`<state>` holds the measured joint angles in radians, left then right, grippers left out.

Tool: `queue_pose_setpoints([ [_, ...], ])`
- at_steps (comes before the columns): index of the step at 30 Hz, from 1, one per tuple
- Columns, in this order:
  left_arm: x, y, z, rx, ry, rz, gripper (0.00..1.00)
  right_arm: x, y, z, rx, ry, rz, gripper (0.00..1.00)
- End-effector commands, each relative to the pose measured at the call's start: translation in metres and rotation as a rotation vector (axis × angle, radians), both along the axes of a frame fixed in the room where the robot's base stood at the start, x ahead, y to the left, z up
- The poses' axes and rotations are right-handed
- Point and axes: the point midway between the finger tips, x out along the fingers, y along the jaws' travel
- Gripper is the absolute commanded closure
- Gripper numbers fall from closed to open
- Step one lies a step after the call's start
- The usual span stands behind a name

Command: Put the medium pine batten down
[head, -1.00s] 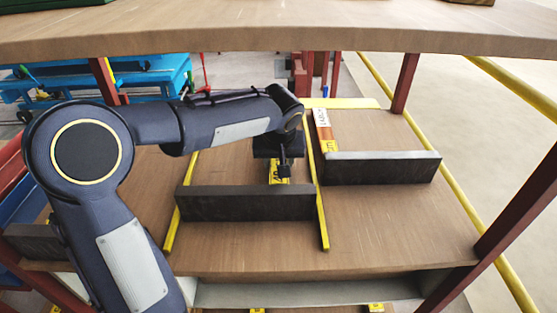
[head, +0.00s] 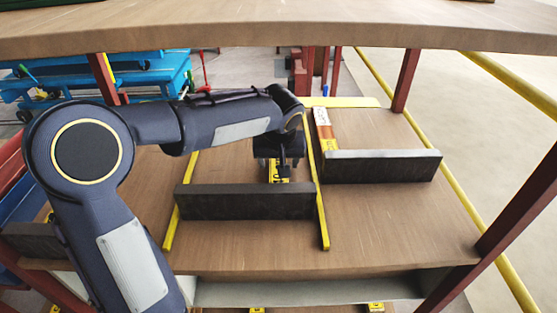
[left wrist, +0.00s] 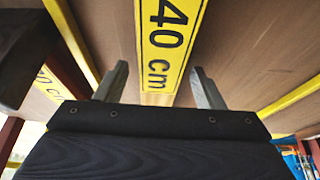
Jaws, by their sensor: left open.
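My left gripper (head: 283,167) hangs over the middle shelf bay, behind a dark upright bar. In the left wrist view its two grey fingers (left wrist: 158,84) are apart, one on each side of a yellow strip marked "40 cm" (left wrist: 168,40). A short pale wood-coloured piece (left wrist: 156,99) shows at the near end of this strip, between the fingers. It may be part of the pine batten, but most of it is hidden by the gripper body. The yellow strip also shows in the head view (head: 279,172). I cannot tell whether the fingers touch anything.
The wooden shelf (head: 400,225) has yellow dividers (head: 322,215) and dark bars (head: 245,202) across its bays. An upper shelf (head: 280,35) overhangs. Red posts (head: 405,80) stand at the sides.

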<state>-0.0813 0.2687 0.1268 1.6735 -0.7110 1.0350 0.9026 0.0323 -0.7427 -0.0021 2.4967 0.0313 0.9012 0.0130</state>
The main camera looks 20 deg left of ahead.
Motion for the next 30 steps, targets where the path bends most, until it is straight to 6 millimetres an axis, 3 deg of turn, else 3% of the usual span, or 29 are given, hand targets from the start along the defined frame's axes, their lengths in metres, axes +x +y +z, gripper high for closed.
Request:
queue_pose_setpoints([
  [1, 0.000, 0.000, 0.013, 0.000, -0.001, 0.001, 0.38, 0.000, 0.000, 0.012, 0.000, 0.000, 0.000, 0.34],
  [15, -0.034, -0.017, 0.099, 0.000, -0.003, 0.000, 0.38, 0.000, 0.000, 0.019, 0.000, 0.000, 0.000, 0.34],
  [21, -0.040, -0.020, 0.114, 0.000, -0.001, 0.000, 0.38, 0.000, 0.000, 0.021, 0.000, 0.000, 0.000, 0.34],
  [30, -0.041, -0.020, 0.116, 0.000, 0.000, 0.000, 0.38, 0.000, 0.000, 0.021, 0.000, 0.000, 0.000, 0.34],
])
